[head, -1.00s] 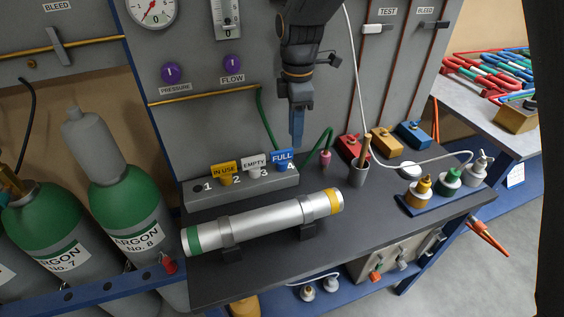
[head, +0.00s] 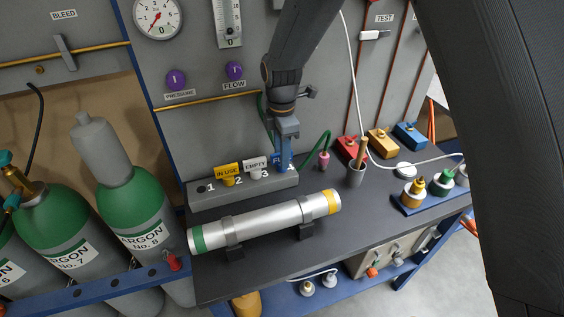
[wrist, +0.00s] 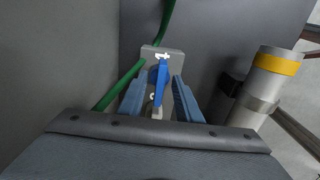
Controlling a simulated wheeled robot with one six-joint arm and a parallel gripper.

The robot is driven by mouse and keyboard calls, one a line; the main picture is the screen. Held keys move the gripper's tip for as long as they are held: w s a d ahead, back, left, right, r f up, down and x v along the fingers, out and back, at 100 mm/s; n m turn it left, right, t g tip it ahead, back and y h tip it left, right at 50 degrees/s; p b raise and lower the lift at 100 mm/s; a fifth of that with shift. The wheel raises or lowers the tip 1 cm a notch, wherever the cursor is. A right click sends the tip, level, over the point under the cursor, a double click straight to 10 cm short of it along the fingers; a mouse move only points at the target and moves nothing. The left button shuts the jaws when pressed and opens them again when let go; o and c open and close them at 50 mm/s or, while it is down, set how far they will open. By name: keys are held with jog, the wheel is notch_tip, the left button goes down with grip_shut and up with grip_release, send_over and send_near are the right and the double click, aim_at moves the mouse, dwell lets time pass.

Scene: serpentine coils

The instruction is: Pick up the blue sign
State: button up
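The blue sign (head: 276,159), marked FULL, stands in the grey block (head: 225,198) at the slot numbered 4. In the head view my gripper (head: 285,163) points down at it and covers most of it. In the wrist view the blue sign (wrist: 161,88) shows edge-on as a thin blue strip between my gripper's two blue fingers (wrist: 160,92). The fingers are apart, one on each side, with gaps to the sign. I see no grip on it.
The yellow IN USE sign (head: 227,171) and white EMPTY sign (head: 255,165) stand to the left in the same block. A silver cylinder (head: 270,218) lies in front. A green hose (head: 318,141) and grey cup (head: 356,175) are close on the right.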

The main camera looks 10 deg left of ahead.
jog(key=c, duration=0.7)
jog(key=shift+r, duration=0.1)
